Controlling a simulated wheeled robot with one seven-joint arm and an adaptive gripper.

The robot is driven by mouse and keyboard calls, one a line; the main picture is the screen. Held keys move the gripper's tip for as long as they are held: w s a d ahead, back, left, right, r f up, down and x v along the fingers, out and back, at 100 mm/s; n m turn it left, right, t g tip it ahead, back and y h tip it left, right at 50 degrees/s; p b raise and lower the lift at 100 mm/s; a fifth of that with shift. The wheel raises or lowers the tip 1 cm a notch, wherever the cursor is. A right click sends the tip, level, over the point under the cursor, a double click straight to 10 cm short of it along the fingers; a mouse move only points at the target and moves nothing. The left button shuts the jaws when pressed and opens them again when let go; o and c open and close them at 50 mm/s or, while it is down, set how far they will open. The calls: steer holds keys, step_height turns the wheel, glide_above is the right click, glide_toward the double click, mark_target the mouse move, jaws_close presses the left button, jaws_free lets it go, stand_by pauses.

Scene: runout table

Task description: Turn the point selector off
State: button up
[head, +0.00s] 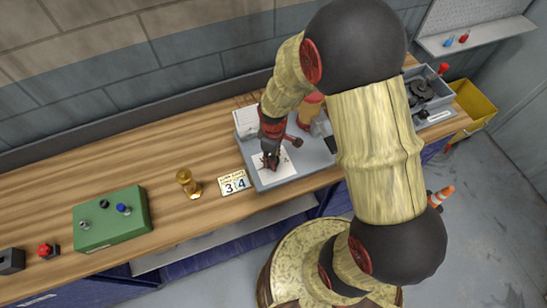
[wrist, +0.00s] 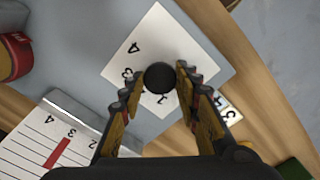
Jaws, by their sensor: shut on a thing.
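The point selector is a round black knob (wrist: 160,77) in the wrist view. It stands on a square white plate (wrist: 152,35) with printed figures, of which a 4 and a 3 show clearly. My gripper (wrist: 158,88) has its two fingers on either side of the knob, shut on it. In the head view my gripper (head: 271,160) reaches down over the white plate (head: 287,171) on a grey unit (head: 318,158), and covers the knob there. Which figure the knob points at cannot be told.
A card with 3 and 4 (head: 234,183), a brass piece (head: 188,183) and a green switch box (head: 111,218) stand left on the wooden table (head: 150,180).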

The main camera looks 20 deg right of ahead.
steer(key=o, duration=1.2)
steer(key=shift+c, duration=0.2)
step_height(320, 180, up, 12)
